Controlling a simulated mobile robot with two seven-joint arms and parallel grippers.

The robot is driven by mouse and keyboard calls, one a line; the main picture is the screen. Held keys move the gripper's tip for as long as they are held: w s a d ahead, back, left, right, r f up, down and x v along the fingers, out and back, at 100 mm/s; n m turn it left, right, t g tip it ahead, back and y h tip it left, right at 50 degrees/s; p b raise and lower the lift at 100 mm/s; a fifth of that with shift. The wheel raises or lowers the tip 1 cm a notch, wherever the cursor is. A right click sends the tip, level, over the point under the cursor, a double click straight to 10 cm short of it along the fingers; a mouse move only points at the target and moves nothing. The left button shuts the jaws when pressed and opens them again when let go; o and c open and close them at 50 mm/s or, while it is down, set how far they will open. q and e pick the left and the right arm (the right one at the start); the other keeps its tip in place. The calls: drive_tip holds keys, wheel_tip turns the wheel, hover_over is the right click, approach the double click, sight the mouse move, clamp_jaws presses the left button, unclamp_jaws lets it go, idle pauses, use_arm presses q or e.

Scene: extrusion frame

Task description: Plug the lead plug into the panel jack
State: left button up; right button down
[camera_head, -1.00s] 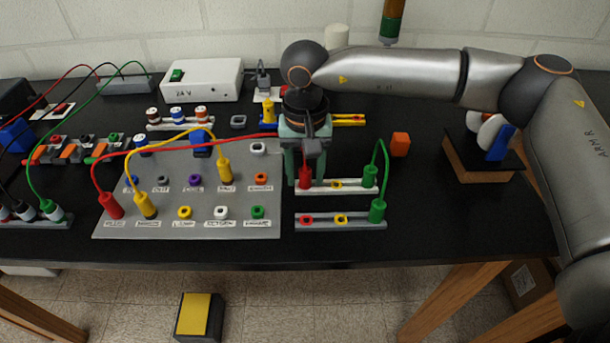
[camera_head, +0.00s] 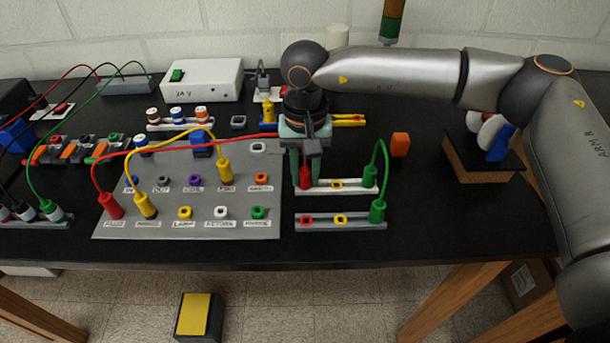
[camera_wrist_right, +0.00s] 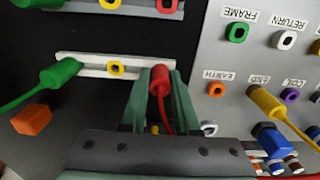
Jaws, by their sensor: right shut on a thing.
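Open panel jacks include orange (camera_head: 261,179), purple (camera_head: 195,180), yellow (camera_head: 185,213), white (camera_head: 221,212) and green (camera_head: 258,212). My left gripper is not in view.
A green jumper (camera_head: 378,155) links the right ends of the upper and lower rails (camera_head: 360,222). A yellow lead (camera_head: 180,132) arches over the panel between two yellow plugs. An orange block (camera_head: 400,145) stands right of the rails. The table's right front is clear.

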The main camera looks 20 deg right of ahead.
sight(306, 170)
drive_tip(key=shift+r, duration=0.1)
idle(0.6)
drive_tip(key=shift+r+p, duration=1.9)
drive_tip(key=shift+r, duration=1.05)
